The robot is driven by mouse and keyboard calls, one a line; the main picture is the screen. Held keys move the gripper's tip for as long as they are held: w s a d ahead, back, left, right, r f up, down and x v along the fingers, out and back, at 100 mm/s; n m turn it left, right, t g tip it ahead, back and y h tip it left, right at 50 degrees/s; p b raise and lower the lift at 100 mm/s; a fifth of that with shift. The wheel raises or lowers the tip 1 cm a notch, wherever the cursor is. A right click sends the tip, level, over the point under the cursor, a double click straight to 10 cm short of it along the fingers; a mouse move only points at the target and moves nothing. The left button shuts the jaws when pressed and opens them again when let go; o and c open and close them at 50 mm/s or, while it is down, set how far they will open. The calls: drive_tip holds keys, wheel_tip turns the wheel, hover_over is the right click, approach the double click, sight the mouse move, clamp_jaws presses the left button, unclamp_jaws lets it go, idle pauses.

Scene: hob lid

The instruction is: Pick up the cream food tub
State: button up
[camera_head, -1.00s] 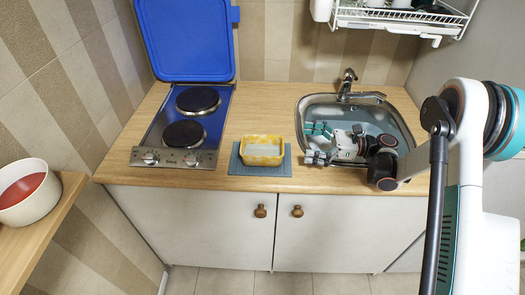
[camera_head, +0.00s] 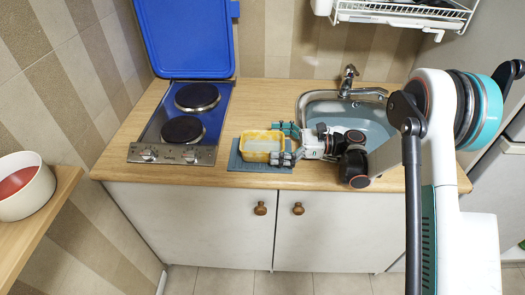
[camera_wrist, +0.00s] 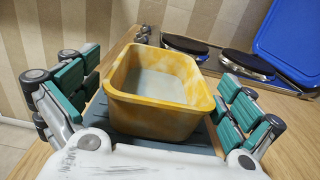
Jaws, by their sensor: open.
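The cream food tub is a yellow and cream rectangular open tub (camera_head: 262,148) standing upright on a blue-grey mat (camera_head: 237,163) on the counter. In the wrist view the tub (camera_wrist: 160,120) fills the middle, with some pale contents or a pale floor inside. My gripper (camera_head: 284,146) is at the right end of the tub in the head view. In the wrist view my gripper (camera_wrist: 152,98) is open, with one finger on each side of the tub and visible gaps between them and its walls.
A two-plate hob (camera_head: 185,120) with its blue lid (camera_head: 187,38) raised is left of the mat. A sink (camera_head: 375,115) with a tap (camera_head: 348,80) lies to the right, under my arm. A wire dish rack (camera_head: 400,13) hangs above. A white pot (camera_head: 24,187) stands on a shelf at far left.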

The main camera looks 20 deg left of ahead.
sight(262, 141)
drive_tip(key=b+x, duration=0.1)
drive_tip(key=x, duration=0.2)
drive_tip(key=shift+a, duration=0.3)
drive_tip(key=c, duration=1.2)
drive_tip(key=shift+r, duration=0.15)
drive_tip(key=shift+c, duration=0.2)
